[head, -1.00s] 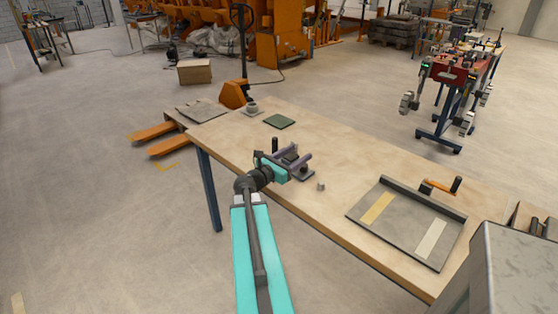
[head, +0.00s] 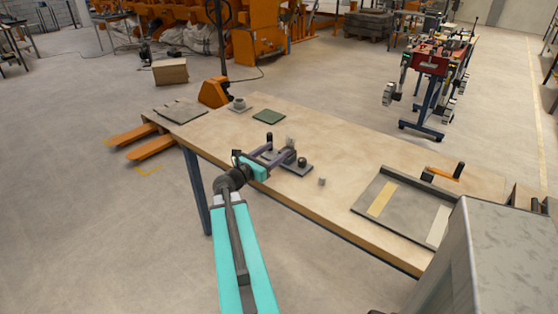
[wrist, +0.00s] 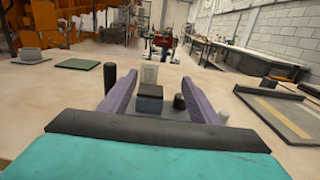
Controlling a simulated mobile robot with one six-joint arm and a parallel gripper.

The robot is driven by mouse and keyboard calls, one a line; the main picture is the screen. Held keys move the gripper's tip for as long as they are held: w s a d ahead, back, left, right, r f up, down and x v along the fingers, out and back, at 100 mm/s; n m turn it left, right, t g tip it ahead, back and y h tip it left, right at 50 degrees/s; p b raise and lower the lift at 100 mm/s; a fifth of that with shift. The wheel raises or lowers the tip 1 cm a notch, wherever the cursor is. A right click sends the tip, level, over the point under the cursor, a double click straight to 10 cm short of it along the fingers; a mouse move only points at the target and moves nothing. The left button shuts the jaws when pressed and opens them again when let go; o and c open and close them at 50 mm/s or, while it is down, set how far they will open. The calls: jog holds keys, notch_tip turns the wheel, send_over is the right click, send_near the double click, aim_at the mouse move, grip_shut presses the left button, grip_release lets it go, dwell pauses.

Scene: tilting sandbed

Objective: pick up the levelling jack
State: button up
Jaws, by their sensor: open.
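A small dark block with a pale grey upright piece on it (wrist: 149,90), which I take to be the levelling jack, stands between my fingers in the wrist view. In the head view its pale top (head: 290,142) shows beyond the fingers, above a dark grey plate (head: 298,169). My gripper (head: 280,154) is open, its purple fingers reaching low over the plate on either side of the block. In the wrist view the gripper (wrist: 160,80) shows a gap around the block. The block's lower part is partly hidden in the head view.
A black post (wrist: 110,76) stands outside my left finger and a dark knob (wrist: 179,101) near the right one. A small grey piece (head: 322,181) lies to the right. A grey tray (head: 367,198) is farther right. A green pad (head: 269,117) lies behind, with bare tabletop around it.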

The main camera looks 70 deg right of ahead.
jog(key=shift+w+f+b, duration=0.25)
jog(key=shift+f+b, duration=0.4)
jog(key=shift+f, duration=0.25)
jog(key=b, duration=0.5)
send_near(293, 149)
jog(key=shift+w+a+f, duration=0.55)
jog(key=shift+w+a, duration=0.1)
jog(key=shift+a, duration=0.25)
jog(key=shift+p+x, duration=0.7)
jog(key=shift+x, duration=3.6)
jog(key=shift+d, duration=0.1)
jog(key=shift+p+x, duration=0.45)
jog(key=shift+x, duration=2.1)
jog(key=shift+w+f, duration=0.1)
jog(key=c, duration=1.2)
